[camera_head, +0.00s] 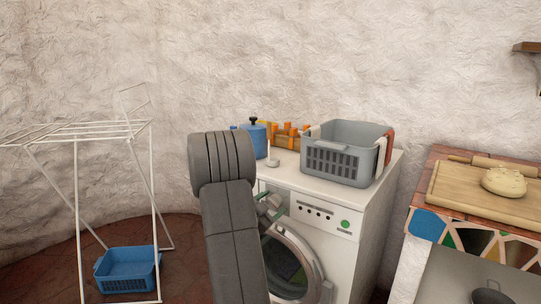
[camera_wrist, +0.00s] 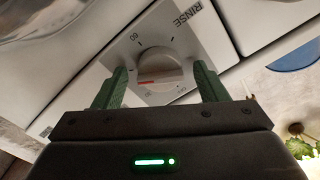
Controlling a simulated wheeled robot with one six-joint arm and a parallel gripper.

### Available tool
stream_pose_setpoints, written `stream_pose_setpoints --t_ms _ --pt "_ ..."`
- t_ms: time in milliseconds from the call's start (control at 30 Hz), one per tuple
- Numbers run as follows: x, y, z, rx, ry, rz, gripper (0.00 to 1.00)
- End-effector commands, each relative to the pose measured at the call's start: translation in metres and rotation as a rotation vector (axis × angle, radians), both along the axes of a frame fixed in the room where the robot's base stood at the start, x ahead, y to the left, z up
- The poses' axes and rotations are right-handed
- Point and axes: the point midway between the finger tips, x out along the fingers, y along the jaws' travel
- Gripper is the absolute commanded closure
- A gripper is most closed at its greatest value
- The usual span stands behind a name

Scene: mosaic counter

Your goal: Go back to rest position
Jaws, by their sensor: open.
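My gripper (camera_wrist: 160,67) is open. I cannot tell whether the fingers touch the dial. In the head view my gripper (camera_head: 272,206) is at the upper left of the washing machine (camera_head: 340,193), partly behind my grey arm. The dial is hidden there by the arm and gripper.
On the machine stand a grey basket (camera_head: 338,160), a blue pot (camera_head: 256,137) and a wooden holder of orange items. A white drying rack (camera_head: 75,190) and blue crate (camera_head: 127,271) stand left. A mosaic counter (camera_head: 480,215) with dough (camera_head: 504,182) is right.

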Motion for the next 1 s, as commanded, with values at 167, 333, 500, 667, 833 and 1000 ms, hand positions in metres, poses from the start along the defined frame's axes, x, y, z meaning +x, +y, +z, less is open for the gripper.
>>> stream_pose_setpoints --t_ms 167,333,500,667,833,1000 --pt "0.0001 0.0002 0.0042 -0.121 0.089 0.001 0.34" --pt "-0.0001 0.0002 0.0028 -0.209 0.153 0.001 0.34" --pt "0.0001 0.0002 0.0007 -0.257 0.188 0.001 0.34" --pt "0.0001 0.0003 -0.0002 -0.269 0.196 0.001 0.34" --pt "0.0000 0.0002 -0.0003 -0.270 0.195 0.001 0.34" --pt "-0.0003 -0.0015 0.0033 -0.268 0.196 0.002 0.34"
